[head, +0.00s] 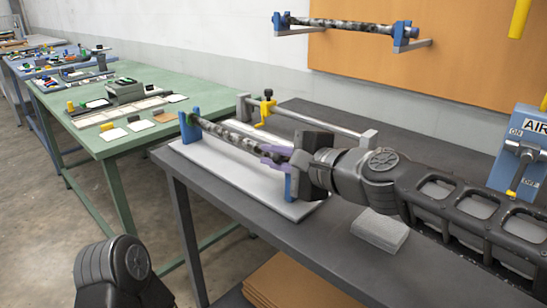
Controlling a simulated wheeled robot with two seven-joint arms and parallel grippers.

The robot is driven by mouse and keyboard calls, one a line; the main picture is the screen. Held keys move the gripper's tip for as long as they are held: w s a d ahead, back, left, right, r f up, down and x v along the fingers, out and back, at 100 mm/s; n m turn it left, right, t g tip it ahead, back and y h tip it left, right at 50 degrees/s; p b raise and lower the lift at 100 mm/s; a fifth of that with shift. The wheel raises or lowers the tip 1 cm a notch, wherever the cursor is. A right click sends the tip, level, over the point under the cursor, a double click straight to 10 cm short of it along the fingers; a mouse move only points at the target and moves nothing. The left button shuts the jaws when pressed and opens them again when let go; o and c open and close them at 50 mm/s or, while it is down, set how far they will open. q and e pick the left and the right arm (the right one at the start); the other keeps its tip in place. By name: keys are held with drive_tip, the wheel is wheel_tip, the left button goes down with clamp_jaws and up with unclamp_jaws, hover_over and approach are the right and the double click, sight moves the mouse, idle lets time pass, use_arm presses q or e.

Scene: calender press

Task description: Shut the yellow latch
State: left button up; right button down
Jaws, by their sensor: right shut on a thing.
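The yellow latch (265,107) sits on a grey rail frame (325,122) at the back of the dark bench, near the frame's left end. A dark knob tops it. A black-and-grey speckled roller (235,137) lies in front, its left end at a blue holder (190,126). My right gripper (275,155) is shut on the roller near its right end, by a second blue holder (291,183). The gripper is in front of and to the right of the latch, apart from it. My left gripper is out of view; only part of that arm shows at the bottom left.
A light grey base plate (225,172) lies under the roller. A grey block (381,231) lies on the bench below my right arm. A blue AIR valve panel (520,150) stands at the right. Another speckled roller (345,25) hangs on an orange wall board.

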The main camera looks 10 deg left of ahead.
sight(284, 160)
drive_tip(key=shift+s+a, duration=0.15)
drive_tip(key=shift+a, duration=0.05)
drive_tip(key=c, duration=1.5)
unclamp_jaws()
drive_tip(key=shift+d, duration=0.1)
drive_tip(key=v, duration=0.7)
drive_tip(key=shift+s+d+r, duration=0.1)
drive_tip(key=shift+s+d, duration=0.1)
drive_tip(key=shift+d, duration=0.05)
drive_tip(key=shift+s, duration=0.1)
